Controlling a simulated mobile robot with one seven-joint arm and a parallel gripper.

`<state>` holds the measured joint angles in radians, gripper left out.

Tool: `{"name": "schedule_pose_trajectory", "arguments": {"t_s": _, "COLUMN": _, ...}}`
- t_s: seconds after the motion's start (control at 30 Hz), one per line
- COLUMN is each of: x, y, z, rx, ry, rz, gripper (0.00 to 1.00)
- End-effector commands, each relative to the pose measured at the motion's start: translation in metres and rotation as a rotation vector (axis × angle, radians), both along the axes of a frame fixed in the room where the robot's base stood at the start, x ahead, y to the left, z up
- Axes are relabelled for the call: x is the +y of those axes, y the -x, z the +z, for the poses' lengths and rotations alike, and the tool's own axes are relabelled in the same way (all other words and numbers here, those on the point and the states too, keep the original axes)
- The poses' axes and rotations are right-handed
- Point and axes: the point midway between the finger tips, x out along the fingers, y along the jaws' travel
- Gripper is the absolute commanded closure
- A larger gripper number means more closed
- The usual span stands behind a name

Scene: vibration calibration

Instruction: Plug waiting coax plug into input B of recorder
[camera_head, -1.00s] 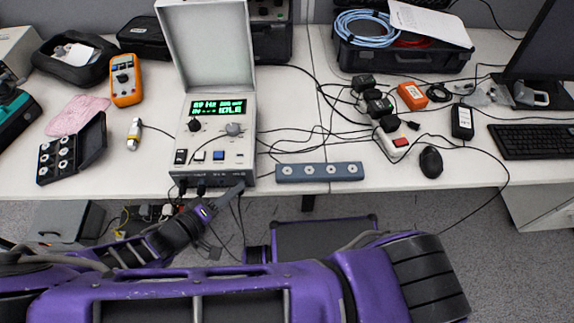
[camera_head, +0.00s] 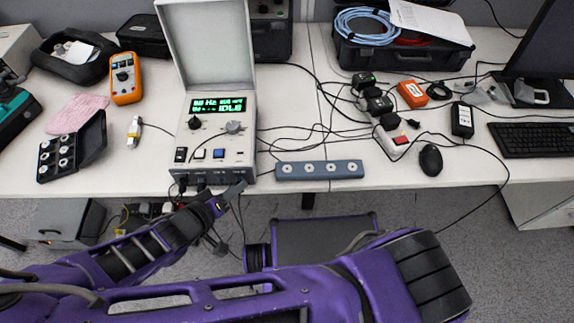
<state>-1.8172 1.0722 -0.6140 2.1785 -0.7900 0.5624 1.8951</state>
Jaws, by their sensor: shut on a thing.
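The recorder (camera_head: 215,140) is a grey box with a raised lid, a green lit display reading IDLE, knobs and buttons. It stands at the front edge of the table. Its input sockets (camera_head: 200,181) are along its lower front face, with dark plugs and cables at some of them; the labels are too small to read. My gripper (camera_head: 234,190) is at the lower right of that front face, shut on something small. The held thing is hidden by the fingers, and I cannot tell whether it is seated in a socket.
A blue-grey bar with several round fittings (camera_head: 319,170) lies right of the recorder. An open black case (camera_head: 92,140) and an orange multimeter (camera_head: 125,78) lie to the left. Black cables run across the table (camera_head: 300,115). A mouse (camera_head: 431,160) and keyboard (camera_head: 533,141) are at right.

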Motion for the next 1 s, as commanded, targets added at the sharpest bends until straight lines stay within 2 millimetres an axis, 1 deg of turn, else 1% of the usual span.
{"name": "schedule_pose_trajectory", "arguments": {"t_s": 0.1, "x": -0.0017, "y": 0.0009, "z": -0.0006, "rx": 0.000, "ry": -0.043, "rz": -0.002, "gripper": 1.00}}
{"name": "schedule_pose_trajectory", "arguments": {"t_s": 0.6, "x": -0.0025, "y": 0.0013, "z": 0.0013, "rx": -0.006, "ry": -0.137, "rz": 0.002, "gripper": 1.00}}
{"name": "schedule_pose_trajectory", "arguments": {"t_s": 0.97, "x": -0.0029, "y": 0.0021, "z": 0.0035, "rx": -0.006, "ry": -0.151, "rz": -0.001, "gripper": 1.00}}
{"name": "schedule_pose_trajectory", "arguments": {"t_s": 1.0, "x": -0.0027, "y": 0.0022, "z": 0.0035, "rx": -0.006, "ry": -0.151, "rz": -0.001, "gripper": 0.68}}
